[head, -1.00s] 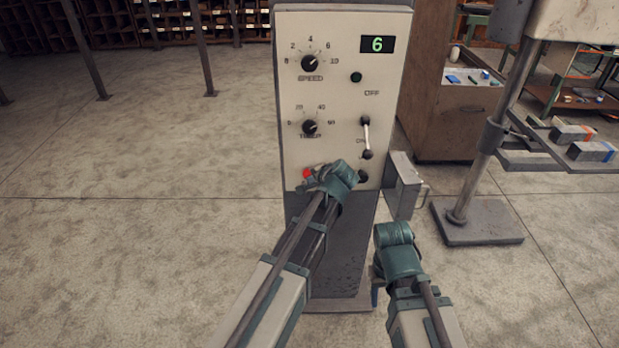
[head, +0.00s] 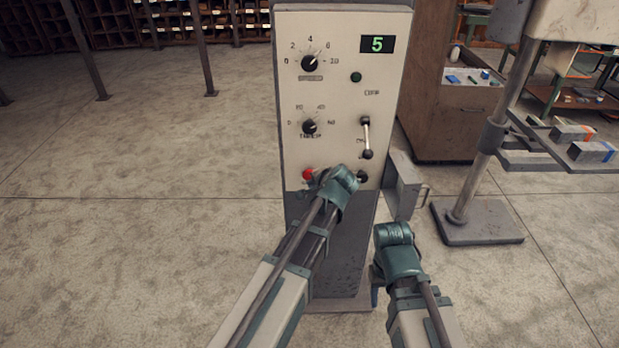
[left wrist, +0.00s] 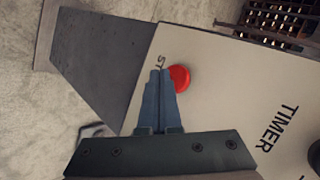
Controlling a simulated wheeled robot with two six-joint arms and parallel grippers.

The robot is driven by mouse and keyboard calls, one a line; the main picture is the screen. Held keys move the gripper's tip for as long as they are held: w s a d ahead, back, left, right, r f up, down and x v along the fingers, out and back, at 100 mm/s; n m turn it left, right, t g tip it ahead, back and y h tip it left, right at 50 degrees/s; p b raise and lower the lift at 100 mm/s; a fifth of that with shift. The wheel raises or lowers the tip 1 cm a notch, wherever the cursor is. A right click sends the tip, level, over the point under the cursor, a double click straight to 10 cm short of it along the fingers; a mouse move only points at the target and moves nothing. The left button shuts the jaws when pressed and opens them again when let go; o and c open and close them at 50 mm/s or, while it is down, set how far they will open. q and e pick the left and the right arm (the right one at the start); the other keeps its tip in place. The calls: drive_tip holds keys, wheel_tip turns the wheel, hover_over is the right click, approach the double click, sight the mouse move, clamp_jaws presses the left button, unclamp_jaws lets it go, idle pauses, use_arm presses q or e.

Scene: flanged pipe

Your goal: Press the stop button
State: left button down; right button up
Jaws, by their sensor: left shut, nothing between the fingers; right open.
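The red stop button (head: 308,174) is at the lower left of the control panel (head: 340,90). In the left wrist view it is a round red cap (left wrist: 179,78), close beside my fingertips, with partly hidden lettering next to it. My left gripper (head: 320,176) is shut and empty in front of the panel, just right of the button; its fingers (left wrist: 160,78) show in the left wrist view. I cannot tell whether they touch the button. My right gripper (head: 392,232) is lower right of the panel, away from it; its fingers are hard to make out.
A post stand (head: 476,222) stands further right. Floor at left is clear.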

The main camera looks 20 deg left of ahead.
use_arm(q)
drive_tip(key=shift+s, duration=0.1)
drive_tip(key=s, duration=0.2)
drive_tip(key=s+d, duration=0.1)
drive_tip(key=s, duration=0.1)
drive_tip(key=shift+s+d, duration=0.2)
drive_tip(key=shift+s, duration=0.15)
idle(0.3)
drive_tip(key=s+d+f+n+g+h, duration=0.1)
drive_tip(key=s+d+f+g, duration=0.1)
drive_tip(key=s+d, duration=0.2)
drive_tip(key=s+d+f+n+g+h, duration=0.1)
drive_tip(key=s+d+f+g+h, duration=0.1)
drive_tip(key=s, duration=0.9)
drive_tip(key=s+d+f+n+g+h, duration=0.2)
drive_tip(key=s+d+f+g, duration=0.1)
drive_tip(key=s+d, duration=0.3)
drive_tip(key=shift+s+f+g, duration=0.25)
drive_tip(key=shift+s+g, duration=0.15)
drive_tip(key=shift+s, duration=0.3)
